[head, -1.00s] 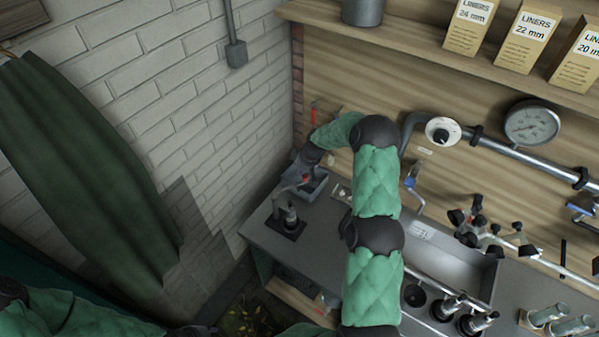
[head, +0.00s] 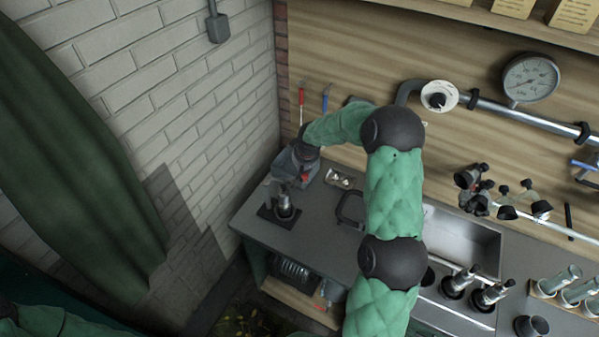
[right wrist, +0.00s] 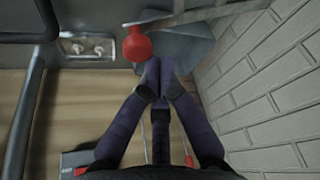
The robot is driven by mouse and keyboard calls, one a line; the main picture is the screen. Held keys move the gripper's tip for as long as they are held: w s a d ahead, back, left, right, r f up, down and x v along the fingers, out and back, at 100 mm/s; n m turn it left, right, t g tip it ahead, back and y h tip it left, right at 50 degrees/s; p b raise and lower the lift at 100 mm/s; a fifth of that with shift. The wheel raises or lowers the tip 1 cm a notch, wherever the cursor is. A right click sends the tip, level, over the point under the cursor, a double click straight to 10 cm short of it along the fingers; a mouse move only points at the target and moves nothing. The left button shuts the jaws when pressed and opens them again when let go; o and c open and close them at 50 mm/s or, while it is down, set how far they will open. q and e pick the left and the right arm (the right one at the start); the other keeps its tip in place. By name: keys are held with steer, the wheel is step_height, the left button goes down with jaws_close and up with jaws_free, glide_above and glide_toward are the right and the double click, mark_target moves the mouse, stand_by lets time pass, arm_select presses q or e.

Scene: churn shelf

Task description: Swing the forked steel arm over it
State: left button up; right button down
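A steel cylinder (head: 284,203) stands upright on a dark base plate (head: 268,213) at the left end of the bench. My right gripper (head: 290,172) is just behind it at the back left corner, small and partly hidden by my arm. In the right wrist view, its purple fingers (right wrist: 161,78) converge with their tips close together and nothing visible between them. A red ball knob (right wrist: 135,44) is just beyond and left of the tips. A grey steel bar (right wrist: 200,13) passes behind the knob; I cannot tell whether it is forked. My left gripper is out of view.
A sink (head: 465,240) and several dark clamp-like fittings (head: 480,190) are at the right. A pipe with a gauge (head: 530,78) runs along the back wall. A brick wall (head: 190,110) bounds the left. A small tray (head: 342,179) lies near the gripper.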

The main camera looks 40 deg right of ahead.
steer(key=shift+s+a+m+h+b, duration=0.25)
steer(key=shift+s+a+m+b, duration=0.7)
steer(key=shift+b, duration=1.25)
steer(key=shift+s+a+m+h+b, duration=0.25)
steer(key=shift+s+a+m+b, duration=0.6)
steer(key=shift+b, duration=1.3)
steer(key=shift+s+d, duration=0.25)
steer(key=shift+s, duration=0.05)
steer(key=shift+w+d+r, duration=0.1)
